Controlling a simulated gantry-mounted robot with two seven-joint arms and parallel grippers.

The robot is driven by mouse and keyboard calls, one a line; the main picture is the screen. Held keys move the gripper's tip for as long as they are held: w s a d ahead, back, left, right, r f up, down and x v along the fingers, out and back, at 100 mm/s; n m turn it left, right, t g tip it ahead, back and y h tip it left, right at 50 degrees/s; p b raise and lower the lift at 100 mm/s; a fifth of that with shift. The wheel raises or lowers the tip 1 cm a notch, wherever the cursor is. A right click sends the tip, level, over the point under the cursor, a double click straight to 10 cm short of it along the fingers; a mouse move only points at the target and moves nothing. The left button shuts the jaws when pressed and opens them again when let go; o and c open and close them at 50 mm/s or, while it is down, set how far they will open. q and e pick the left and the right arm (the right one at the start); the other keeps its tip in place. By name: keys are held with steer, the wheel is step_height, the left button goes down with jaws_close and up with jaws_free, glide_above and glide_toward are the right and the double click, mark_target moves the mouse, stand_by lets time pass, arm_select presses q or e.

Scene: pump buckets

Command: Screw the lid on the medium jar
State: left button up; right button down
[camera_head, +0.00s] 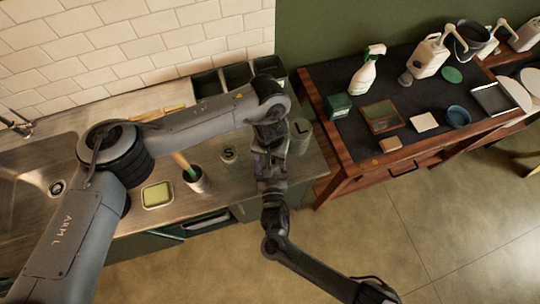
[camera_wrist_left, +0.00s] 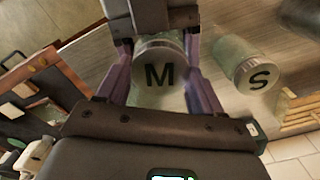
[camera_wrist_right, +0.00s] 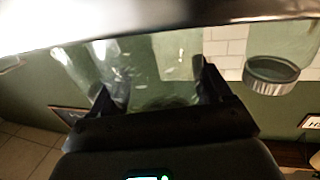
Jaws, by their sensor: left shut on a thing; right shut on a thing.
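The medium jar's lid, marked M (camera_wrist_left: 160,76), sits between the fingers of my left gripper (camera_wrist_left: 158,62) in the left wrist view. The left gripper is shut on it. In the right wrist view my right gripper (camera_wrist_right: 162,88) is shut on a clear glass jar body (camera_wrist_right: 165,62). In the head view my left gripper (camera_head: 268,160) points down and my right gripper (camera_head: 272,183) meets it from the front. The two grippers largely hide the medium jar there. I cannot tell how tightly the lid sits on the jar.
The small jar marked S (camera_head: 228,155) stands left of the grippers and the large jar marked L (camera_head: 300,137) stands close on the right. A dark-topped wooden table (camera_head: 330,80) adjoins on the right.

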arm_select(q)
steer(key=m, duration=0.4)
steer(key=o, duration=1.2)
steer(key=shift+c, duration=0.2)
steer(key=shift+r, duration=2.25)
steer(key=shift+o, duration=0.3)
steer(key=shift+o, duration=0.5)
steer(key=shift+r, duration=0.1)
